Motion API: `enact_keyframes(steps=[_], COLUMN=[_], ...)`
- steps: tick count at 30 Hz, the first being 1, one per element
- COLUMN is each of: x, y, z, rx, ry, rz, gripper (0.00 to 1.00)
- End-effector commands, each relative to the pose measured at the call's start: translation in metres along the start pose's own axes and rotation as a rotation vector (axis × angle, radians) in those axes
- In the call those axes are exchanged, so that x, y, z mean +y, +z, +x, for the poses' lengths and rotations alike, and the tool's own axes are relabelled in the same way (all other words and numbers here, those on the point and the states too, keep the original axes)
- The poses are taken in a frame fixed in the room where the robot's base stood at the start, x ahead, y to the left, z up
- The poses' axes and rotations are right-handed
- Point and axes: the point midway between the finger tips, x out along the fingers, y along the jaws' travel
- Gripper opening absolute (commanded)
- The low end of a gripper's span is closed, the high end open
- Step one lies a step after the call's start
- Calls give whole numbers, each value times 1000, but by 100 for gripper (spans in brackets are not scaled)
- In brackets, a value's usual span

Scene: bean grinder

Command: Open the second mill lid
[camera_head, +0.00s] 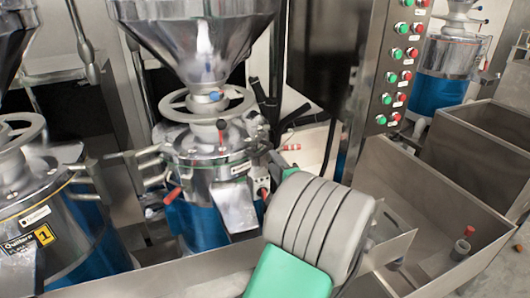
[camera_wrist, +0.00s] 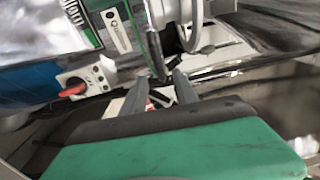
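The middle mill (camera_head: 215,165) stands in the head view, with a blue lower body, a bright metal top and a grey handwheel (camera_head: 205,103) under a funnel-shaped hopper (camera_head: 200,40). I take it as the second mill, since the left mill (camera_head: 40,225) bears a yellow "1" label. My gripper (camera_wrist: 160,76) shows in the wrist view with two dark fingers apart, beside the mill's metal side. A dark rod-like part (camera_wrist: 156,52) lies just beyond the fingertips; I cannot tell if it touches them. In the head view my arm hides the fingers and the mill's lower right.
A red-handled switch (camera_wrist: 75,88) is close at the left in the wrist view. A panel with red and green buttons (camera_head: 400,55) stands right of the mill. Metal troughs (camera_head: 430,200) fill the right side. Another blue mill (camera_head: 437,90) stands behind.

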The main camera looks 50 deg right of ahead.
Motion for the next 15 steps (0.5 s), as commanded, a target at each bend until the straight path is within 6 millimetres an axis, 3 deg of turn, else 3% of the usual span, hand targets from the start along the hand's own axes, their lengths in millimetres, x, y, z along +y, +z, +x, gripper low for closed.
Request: enact_keyframes(steps=[9,15], x=[-1,0], y=[3,3], z=[58,73], rx=[-7,-5], ry=[3,3], rz=[-5,-6], gripper=[35,35])
